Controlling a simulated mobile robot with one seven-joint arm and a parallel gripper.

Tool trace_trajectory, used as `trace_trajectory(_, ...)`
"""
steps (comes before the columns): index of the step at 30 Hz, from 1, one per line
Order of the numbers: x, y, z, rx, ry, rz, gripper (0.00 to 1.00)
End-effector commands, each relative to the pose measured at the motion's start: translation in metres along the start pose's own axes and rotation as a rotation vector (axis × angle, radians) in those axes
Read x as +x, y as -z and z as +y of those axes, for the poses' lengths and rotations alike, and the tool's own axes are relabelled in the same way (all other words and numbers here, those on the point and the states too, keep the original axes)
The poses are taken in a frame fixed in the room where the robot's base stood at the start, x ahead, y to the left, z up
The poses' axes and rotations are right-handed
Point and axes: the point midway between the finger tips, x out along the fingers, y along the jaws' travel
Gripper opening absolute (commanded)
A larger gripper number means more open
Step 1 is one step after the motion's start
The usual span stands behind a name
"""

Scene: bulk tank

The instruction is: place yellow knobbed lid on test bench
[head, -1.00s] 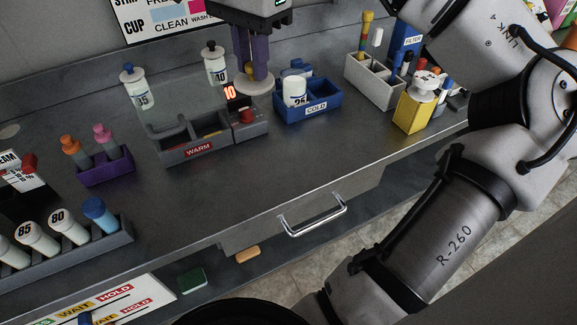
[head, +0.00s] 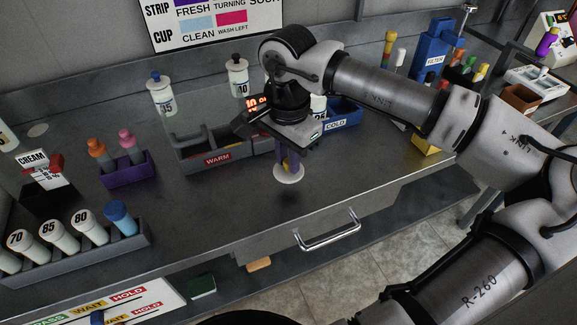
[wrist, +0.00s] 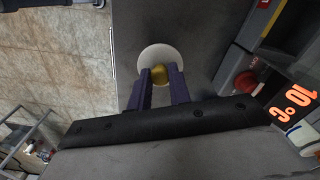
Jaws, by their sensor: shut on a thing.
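The yellow knobbed lid is a pale round disc (head: 289,173) with a yellow knob, seen best in the wrist view (wrist: 159,74). My gripper (head: 289,162) has its purple fingers shut on the knob, and the disc hangs level below them. The lid is above the front part of the grey test bench (head: 225,203), with a dark shadow on the bench below it, so it appears a little above the surface. In the head view the fingers and wrist hide most of the knob.
The WARM rack (head: 217,160) and blue COLD bin (head: 343,119) stand behind the gripper. A purple holder (head: 128,172) with two capped bottles is to the left. The front bench top around the lid is clear; a drawer handle (head: 328,232) is below the edge.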

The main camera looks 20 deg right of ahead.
Motion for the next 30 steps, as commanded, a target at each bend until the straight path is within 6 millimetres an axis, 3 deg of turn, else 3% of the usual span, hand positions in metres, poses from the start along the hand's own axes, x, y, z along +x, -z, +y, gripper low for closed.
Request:
trace_trajectory(7, 0.034, -0.001, 0.0, 0.0, -0.001, -0.002, 0.0)
trace_trajectory(20, 0.041, 0.0, 0.0, 0.0, 0.0, 0.0, 0.0)
trace_trajectory(21, 0.039, 0.0, 0.0, 0.0, -0.001, 0.0, 0.22)
trace_trajectory(24, 0.039, 0.0, 0.0, 0.0, -0.001, 0.0, 0.35)
trace_trajectory(26, 0.039, 0.0, 0.0, 0.0, -0.001, 0.0, 0.41)
trace_trajectory(30, 0.039, 0.0, 0.0, 0.0, -0.001, 0.0, 0.41)
